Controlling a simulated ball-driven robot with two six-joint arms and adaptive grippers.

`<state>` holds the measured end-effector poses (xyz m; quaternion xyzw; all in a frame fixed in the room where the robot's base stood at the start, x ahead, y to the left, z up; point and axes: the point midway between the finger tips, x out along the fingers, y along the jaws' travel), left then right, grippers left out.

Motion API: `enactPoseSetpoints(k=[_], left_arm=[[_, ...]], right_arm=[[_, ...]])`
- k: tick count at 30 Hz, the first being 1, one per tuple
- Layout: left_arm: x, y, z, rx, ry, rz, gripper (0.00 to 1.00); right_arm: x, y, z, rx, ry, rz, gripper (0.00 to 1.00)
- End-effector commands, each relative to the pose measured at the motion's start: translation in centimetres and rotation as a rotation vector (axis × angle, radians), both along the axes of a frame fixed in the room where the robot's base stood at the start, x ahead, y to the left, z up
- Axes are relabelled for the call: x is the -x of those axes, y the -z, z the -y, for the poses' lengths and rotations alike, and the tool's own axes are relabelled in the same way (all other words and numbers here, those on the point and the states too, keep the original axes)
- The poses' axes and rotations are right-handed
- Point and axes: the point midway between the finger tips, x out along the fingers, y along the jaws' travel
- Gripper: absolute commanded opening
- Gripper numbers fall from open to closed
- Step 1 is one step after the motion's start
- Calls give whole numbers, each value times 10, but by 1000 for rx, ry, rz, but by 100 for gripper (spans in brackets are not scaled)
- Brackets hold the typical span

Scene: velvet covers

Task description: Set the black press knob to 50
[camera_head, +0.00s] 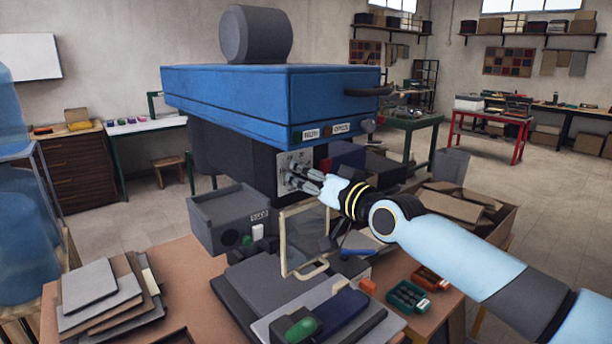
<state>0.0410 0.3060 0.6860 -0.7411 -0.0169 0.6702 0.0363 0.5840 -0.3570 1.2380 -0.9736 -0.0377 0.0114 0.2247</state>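The press is a large blue machine (262,98) with a grey motor-like cylinder on top. A pale dial plate (305,159) with small dark markings sits on its dark front, under the blue head. My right gripper (290,181) reaches in from the right, with its dark fingers right in front of the plate. The black press knob is hidden behind or between the fingers, and I cannot make out its pointer or the number it shows. Whether the fingers touch or grip it is not clear. My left gripper is not in view.
A grey control box (229,218) stands left of the dial. A pale framed guard (304,240) stands below my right gripper. Stacked sheets (97,287) lie front left, and green and orange trays (408,296) lie front right. The brown table has little clear room.

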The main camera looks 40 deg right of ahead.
Motion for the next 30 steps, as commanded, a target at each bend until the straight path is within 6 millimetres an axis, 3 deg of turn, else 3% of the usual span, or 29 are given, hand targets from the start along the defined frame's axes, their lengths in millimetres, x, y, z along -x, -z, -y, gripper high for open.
enactPoseSetpoints(k=[5, 19, 23, 30], left_arm=[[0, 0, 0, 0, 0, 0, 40], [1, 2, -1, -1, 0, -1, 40], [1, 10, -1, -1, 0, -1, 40], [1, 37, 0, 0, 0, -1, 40]], right_arm=[[0, 0, 0, 1, 0, 0, 55], [0, -1, 0, 42, 0, 8, 55], [0, 0, 0, 209, 0, 23, 55], [0, 3, 0, 766, -2, 67, 55]])
